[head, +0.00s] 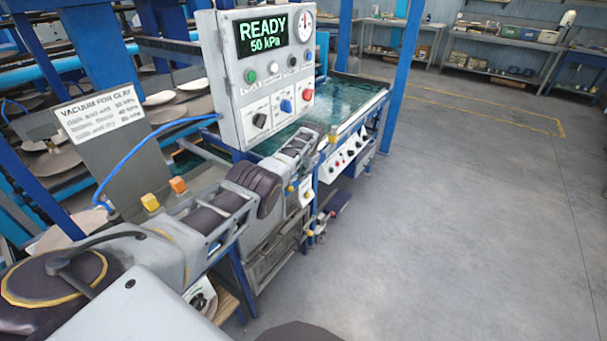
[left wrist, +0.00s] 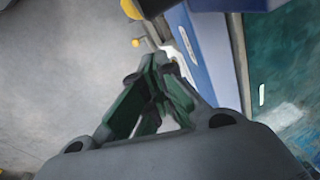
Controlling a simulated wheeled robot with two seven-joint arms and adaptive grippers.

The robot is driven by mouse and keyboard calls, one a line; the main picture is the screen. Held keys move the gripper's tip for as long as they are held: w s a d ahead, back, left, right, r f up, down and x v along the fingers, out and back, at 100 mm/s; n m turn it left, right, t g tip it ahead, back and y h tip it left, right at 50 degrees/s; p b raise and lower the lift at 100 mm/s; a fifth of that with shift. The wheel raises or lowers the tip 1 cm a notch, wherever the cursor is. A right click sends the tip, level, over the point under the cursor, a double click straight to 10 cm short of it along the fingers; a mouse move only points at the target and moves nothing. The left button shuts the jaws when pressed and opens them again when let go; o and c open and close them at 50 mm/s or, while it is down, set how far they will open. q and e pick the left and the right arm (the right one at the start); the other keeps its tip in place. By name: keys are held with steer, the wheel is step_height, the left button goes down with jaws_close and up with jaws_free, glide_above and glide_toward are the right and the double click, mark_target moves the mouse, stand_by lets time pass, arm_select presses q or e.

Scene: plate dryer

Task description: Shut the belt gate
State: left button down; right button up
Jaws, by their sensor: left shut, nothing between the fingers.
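The green-topped belt bed (head: 345,97) lies behind the control box in the head view, with a pale rail on its near right side. It also shows at the right of the left wrist view (left wrist: 285,60). I cannot make out for certain which part is the gate. My left arm reaches to the belt's near end. My left gripper (left wrist: 153,65) has its green fingers together and holds nothing. Its tips are close to a pale edge and a blue panel (left wrist: 207,45); whether they touch is unclear. In the head view the fingers are too small to tell. My right gripper is out of view.
The control box (head: 262,75) reads READY, 50 kPa. A sign on clay vacuum (head: 100,118), a blue hose (head: 150,140) and racks of plates stand left. A blue post (head: 402,75) rises beyond the belt. The floor (head: 450,230) at right is clear.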

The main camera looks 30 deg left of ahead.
arm_select(q)
steer(key=w+d+r, duration=0.2)
steer(key=w+r, duration=0.1)
steer(key=r, duration=0.6)
steer(key=shift+w+d+r+b, duration=0.15)
steer(key=shift+d+r+b, duration=0.1)
steer(key=shift+r+b, duration=0.1)
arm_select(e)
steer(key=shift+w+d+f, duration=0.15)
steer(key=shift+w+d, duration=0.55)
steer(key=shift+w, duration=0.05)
